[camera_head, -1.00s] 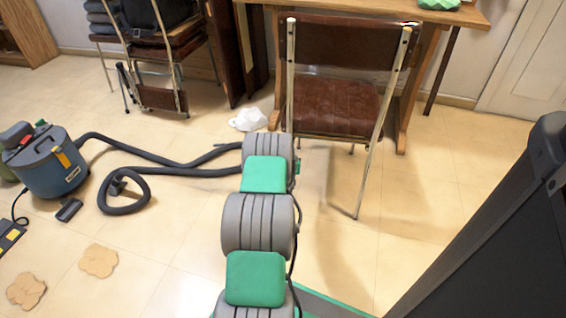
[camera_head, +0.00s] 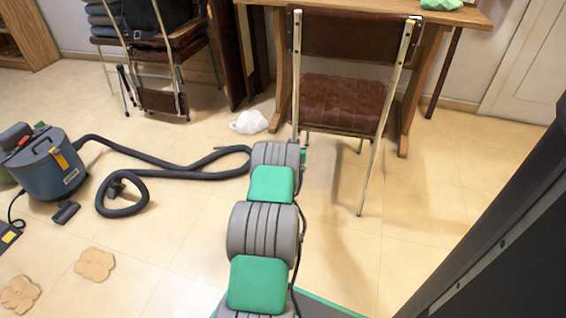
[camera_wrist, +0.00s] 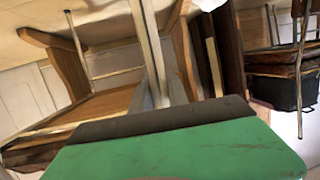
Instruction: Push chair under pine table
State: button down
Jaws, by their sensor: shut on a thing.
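The chair has a brown back (camera_head: 350,36), a brown padded seat (camera_head: 342,104) and pale metal legs. It stands upright, its seat partly below the edge of the pine table (camera_head: 465,15). A table leg (camera_head: 405,138) stands to the right of the seat. My gripper (camera_wrist: 158,98) is shut on a pale metal upright of the chair (camera_wrist: 148,35) in the wrist view. In the head view my own arm hides the gripper and the lower part of the chair's left side. The table's wooden underframe (camera_wrist: 100,107) shows beside the upright in the wrist view.
A blue vacuum cleaner (camera_head: 45,165) and its dark hose (camera_head: 165,172) lie left of my arm. A white crumpled bag (camera_head: 249,122) lies by the table's left leg. Another chair (camera_head: 165,45) stands back left. Floor right of the chair is clear.

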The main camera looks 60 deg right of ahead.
jog(key=d+r, duration=0.1)
jog(key=d, duration=0.8)
jog(key=shift+d, duration=0.3)
jog(key=c, duration=1.6)
grip_release()
jog(key=shift+r, duration=0.1)
jog(key=o, duration=0.6)
jog(key=shift+w+a+f, duration=0.15)
jog(key=shift+a+f, duration=0.05)
jog(key=shift+f, duration=0.15)
